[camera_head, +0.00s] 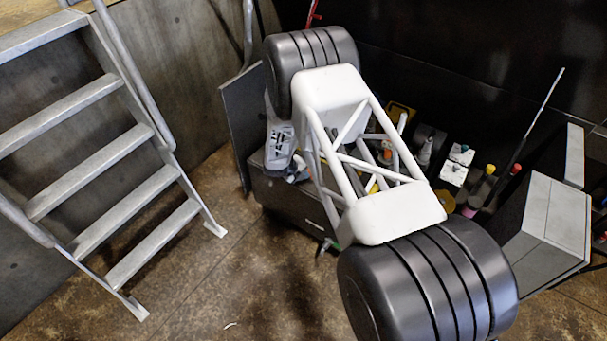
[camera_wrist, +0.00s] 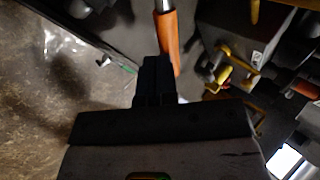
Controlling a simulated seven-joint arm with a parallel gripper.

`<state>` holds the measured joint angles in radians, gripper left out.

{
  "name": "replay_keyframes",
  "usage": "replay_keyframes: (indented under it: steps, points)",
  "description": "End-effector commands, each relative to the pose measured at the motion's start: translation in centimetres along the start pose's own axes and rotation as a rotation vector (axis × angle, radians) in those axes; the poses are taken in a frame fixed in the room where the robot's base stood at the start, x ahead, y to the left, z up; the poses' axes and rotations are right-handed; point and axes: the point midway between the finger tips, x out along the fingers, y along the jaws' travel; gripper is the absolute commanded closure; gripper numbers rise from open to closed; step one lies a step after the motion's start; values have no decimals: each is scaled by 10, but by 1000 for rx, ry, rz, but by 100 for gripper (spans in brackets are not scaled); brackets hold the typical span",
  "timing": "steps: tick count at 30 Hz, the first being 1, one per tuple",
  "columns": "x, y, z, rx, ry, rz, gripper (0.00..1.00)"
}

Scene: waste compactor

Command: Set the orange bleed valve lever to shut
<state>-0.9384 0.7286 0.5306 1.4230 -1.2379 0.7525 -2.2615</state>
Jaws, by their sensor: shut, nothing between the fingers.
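In the wrist view, the orange lever (camera_wrist: 168,42) is an orange sleeve on a bright metal rod, running up to the top edge. My gripper (camera_wrist: 155,62) reaches up from the bottom of that view with its dark fingers together and nothing between them. Its fingertips are right beside the lower end of the orange sleeve, on its left and overlapping it in the picture. I cannot tell whether they touch it. In the head view my own arm covers much of the work area, and I cannot make out the lever or fingertips clearly there.
In the wrist view, a grey box with a yellow bar (camera_wrist: 240,62) stands close right of the lever. In the head view, metal stairs (camera_head: 95,175) stand left, a grey cabinet (camera_head: 550,220) right. Bare floor (camera_head: 235,270) lies at front left.

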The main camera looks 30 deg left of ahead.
Motion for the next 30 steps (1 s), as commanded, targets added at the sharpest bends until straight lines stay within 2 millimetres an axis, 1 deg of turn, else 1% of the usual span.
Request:
replay_keyframes:
  steps: [7,20,30]
  points:
    - [3,-3,-2,-34,-29,0,100]
    - [12,-14,-6,-159,-138,0,100]
    - [21,-23,-7,-156,-134,0,100]
